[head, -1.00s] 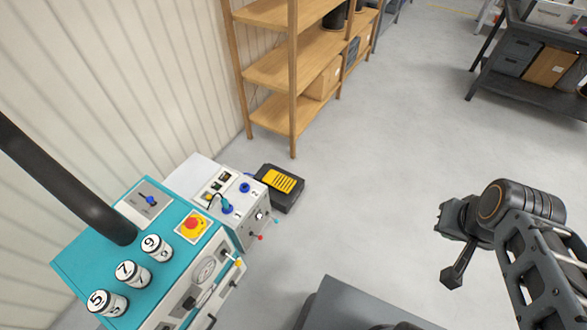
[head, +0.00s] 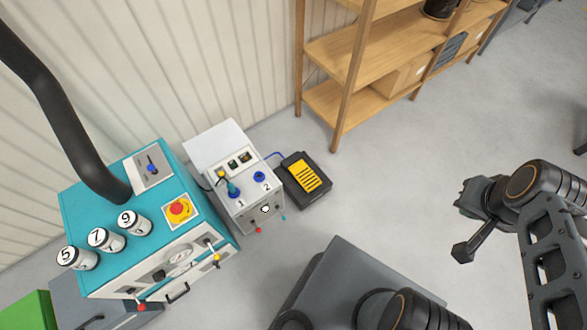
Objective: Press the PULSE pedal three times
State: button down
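The pedal (head: 306,176) has a yellow ribbed plate on a black housing. It lies on the floor beside the white control box (head: 224,148), and a blue cable runs between them. No PULSE label is readable on it. My gripper (head: 463,222) is at the right of the head view, held over the floor and well apart from the pedal. Its fingers look spread, one pointing down-left, with nothing between them.
A teal machine (head: 92,204) with numbered knobs and a red emergency button (head: 179,209) stands left of the control box. A wooden shelf (head: 345,98) stands behind the pedal. Grey floor (head: 420,160) is clear between pedal and gripper.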

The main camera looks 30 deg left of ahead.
aim_at(309, 181)
jog(key=u, duration=0.95)
jog(key=i, duration=0.9)
jog(key=u, duration=1)
